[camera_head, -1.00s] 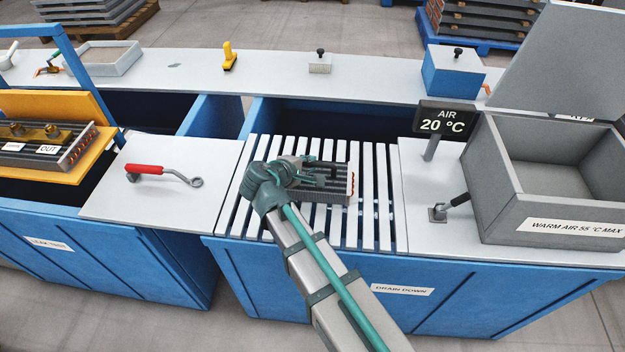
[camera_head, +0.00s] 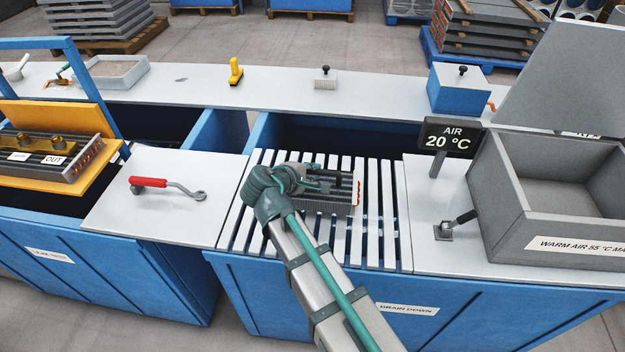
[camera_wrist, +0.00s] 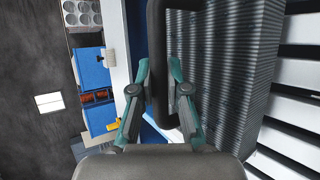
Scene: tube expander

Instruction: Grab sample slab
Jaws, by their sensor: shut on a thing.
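The sample slab (camera_head: 338,205) is a grey finned block with copper-coloured tube bends at its right end. It is over the white slatted rack (camera_head: 385,215) of the drain-down bench; I cannot tell whether it touches the slats. In the wrist view its fins (camera_wrist: 235,80) fill the right side, with a dark handle (camera_wrist: 187,60) in front of them. My gripper (camera_head: 318,183) is at the slab's top. In the wrist view the gripper's teal-edged fingers (camera_wrist: 160,80) are on either side of the handle and shut on it.
A red-handled tool (camera_head: 165,187) lies on the left panel. A yellow frame with another coil (camera_head: 60,165) is at far left.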

